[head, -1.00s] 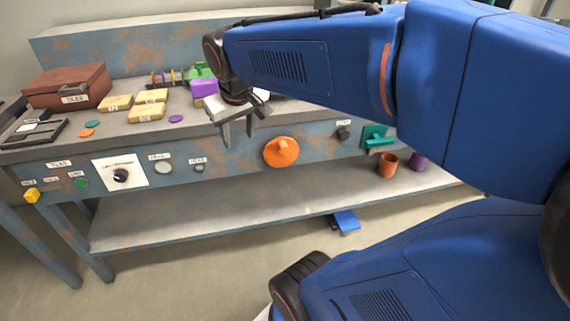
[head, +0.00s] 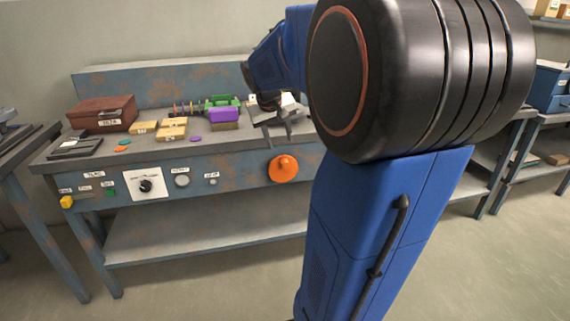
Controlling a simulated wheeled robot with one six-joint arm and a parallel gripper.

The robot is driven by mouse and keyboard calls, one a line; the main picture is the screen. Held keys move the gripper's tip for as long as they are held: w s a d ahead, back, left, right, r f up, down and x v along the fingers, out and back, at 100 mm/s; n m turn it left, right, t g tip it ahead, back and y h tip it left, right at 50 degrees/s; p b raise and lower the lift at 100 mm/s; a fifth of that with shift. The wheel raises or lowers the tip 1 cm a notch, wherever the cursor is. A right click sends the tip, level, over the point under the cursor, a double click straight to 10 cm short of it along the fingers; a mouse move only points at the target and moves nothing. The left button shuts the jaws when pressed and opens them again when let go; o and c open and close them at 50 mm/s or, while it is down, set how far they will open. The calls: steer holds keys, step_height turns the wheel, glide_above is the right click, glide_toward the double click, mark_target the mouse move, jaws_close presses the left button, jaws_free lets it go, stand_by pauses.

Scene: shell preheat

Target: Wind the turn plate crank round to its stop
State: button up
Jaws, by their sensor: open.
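An orange round crank (head: 283,168) with a small knob sits on the front panel of the blue-grey bench. It looks like the turn plate crank, but I read no label on it. My gripper (head: 279,143) is open and empty, its fingers pointing down just above the crank at the bench's front edge. The fingers look apart from the crank. My arm hides the panel and benchtop to the right of the crank.
On the benchtop are a brown box (head: 103,114), several yellow blocks, a purple block (head: 224,115) and a green fixture (head: 222,101). Left of the crank, the panel holds a black dial (head: 145,186) and several buttons. The lower shelf (head: 200,236) looks bare.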

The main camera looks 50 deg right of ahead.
mark_target(285, 162)
steer(key=x, duration=1.4)
steer(key=c, duration=1)
steer(key=shift+c, duration=0.2)
